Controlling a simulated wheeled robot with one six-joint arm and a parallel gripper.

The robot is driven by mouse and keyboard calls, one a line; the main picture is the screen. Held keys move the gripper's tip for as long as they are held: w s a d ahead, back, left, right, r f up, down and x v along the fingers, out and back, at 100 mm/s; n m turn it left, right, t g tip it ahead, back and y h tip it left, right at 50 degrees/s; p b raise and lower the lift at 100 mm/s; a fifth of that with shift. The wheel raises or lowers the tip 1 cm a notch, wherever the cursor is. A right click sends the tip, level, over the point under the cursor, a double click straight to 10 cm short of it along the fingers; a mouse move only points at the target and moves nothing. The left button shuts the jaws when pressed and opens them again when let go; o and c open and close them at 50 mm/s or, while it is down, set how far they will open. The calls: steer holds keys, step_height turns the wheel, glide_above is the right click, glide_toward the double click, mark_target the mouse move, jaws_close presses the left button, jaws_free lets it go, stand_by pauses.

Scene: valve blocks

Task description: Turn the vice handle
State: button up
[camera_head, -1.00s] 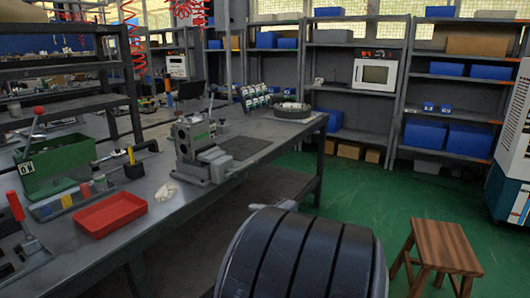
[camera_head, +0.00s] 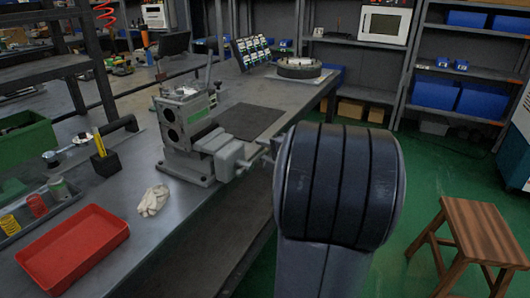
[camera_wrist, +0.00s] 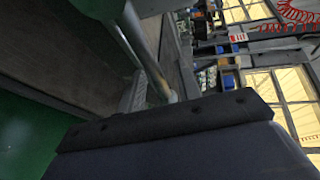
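The grey vice (camera_head: 222,150) stands on the workbench near its right edge, with the valve block (camera_head: 186,122) beside it on the left. Part of the vice's handle end (camera_head: 262,158) shows at its right, partly hidden behind my dark arm link. In the wrist view a bare metal rod (camera_wrist: 146,50), apparently the vice handle, runs down toward a dark bolted edge that looks like part of my gripper. The gripper's fingertips are hidden behind my arm in the head view. I cannot tell whether the gripper touches the rod or how far it is open.
A red tray (camera_head: 72,250), a white crumpled cloth (camera_head: 153,200) and a green bin (camera_head: 25,145) are on the bench (camera_head: 135,240). A round part (camera_head: 299,68) stands at its far end. A wooden stool (camera_head: 480,235) is at right on the open green floor.

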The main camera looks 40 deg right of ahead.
steer(key=shift+w, duration=0.1)
steer(key=shift+c, duration=0.5)
jaws_close()
